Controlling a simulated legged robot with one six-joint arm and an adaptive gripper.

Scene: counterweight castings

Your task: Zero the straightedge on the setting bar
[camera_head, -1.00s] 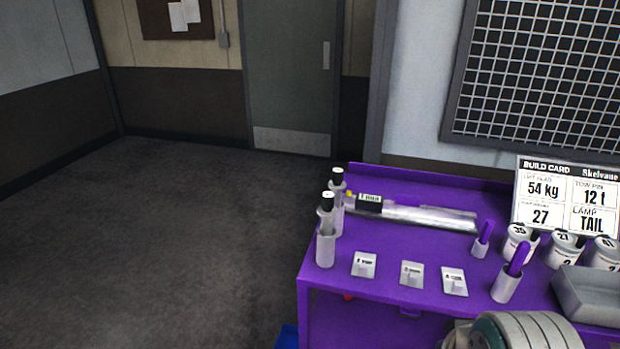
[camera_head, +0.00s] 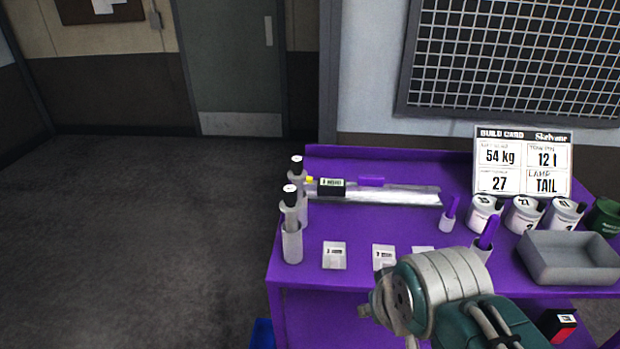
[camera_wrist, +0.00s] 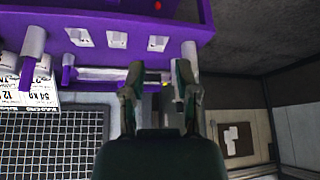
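The straightedge (camera_head: 400,188) is a long, thin bar with a black readout box (camera_head: 331,187) and a purple grip (camera_head: 371,182). It lies along a silver bar (camera_head: 400,197), which looks like the setting bar, at the back of the purple cart. The readout's digits are too small to read. In the wrist view the silver bar (camera_wrist: 98,74) shows upside down, left of my fingers. My gripper (camera_wrist: 160,75) is open, its two fingers apart with nothing held between them. In the head view my forearm is over the cart's front edge and the fingertips are not clear.
Upright cylinders (camera_head: 292,240) stand at the cart's left end. Small label plates (camera_head: 334,255) lie along the front. Purple-handled holders, white tins (camera_head: 484,213), a grey tray (camera_head: 570,257) and a build card (camera_head: 522,162) are at the right. Open floor lies left.

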